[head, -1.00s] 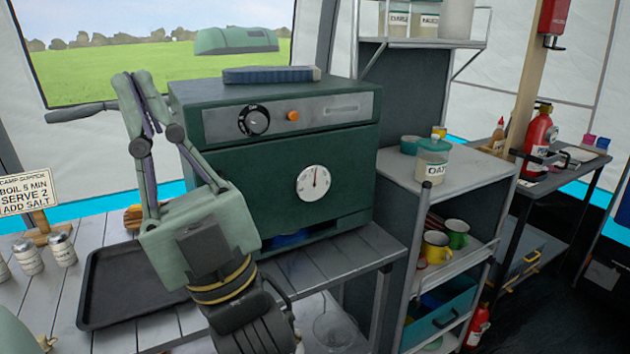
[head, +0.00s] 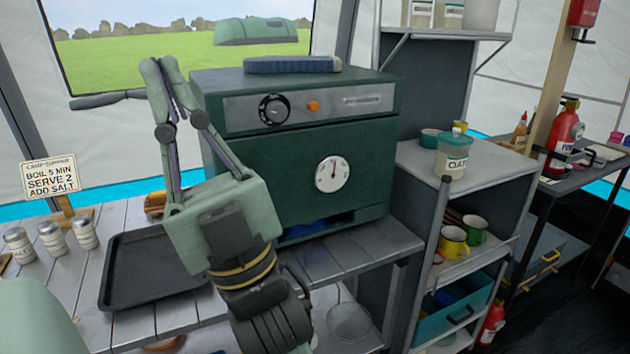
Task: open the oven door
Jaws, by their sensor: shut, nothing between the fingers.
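The oven (head: 300,90) is a dark green box on a slatted bench. Its front panel has a black knob, an orange light and a pale slot. Below it, the flat oven door (head: 275,165) carries a round white dial (head: 333,174) and looks closed. My gripper (head: 160,66) is shut and empty, fingers pointing up, in front of the oven's left side. Its fingers and body hide the oven's left front edge. I cannot tell how far the fingertips are from the oven, and I see no clear door handle.
A dark tray (head: 150,272) lies on the bench at left, near several shakers (head: 52,238) and a sign (head: 50,178). A blue case (head: 292,65) lies on the oven. A grey shelf unit (head: 470,170) with jar and mugs stands close at right. A dark bar (head: 105,100) shows behind my fingers.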

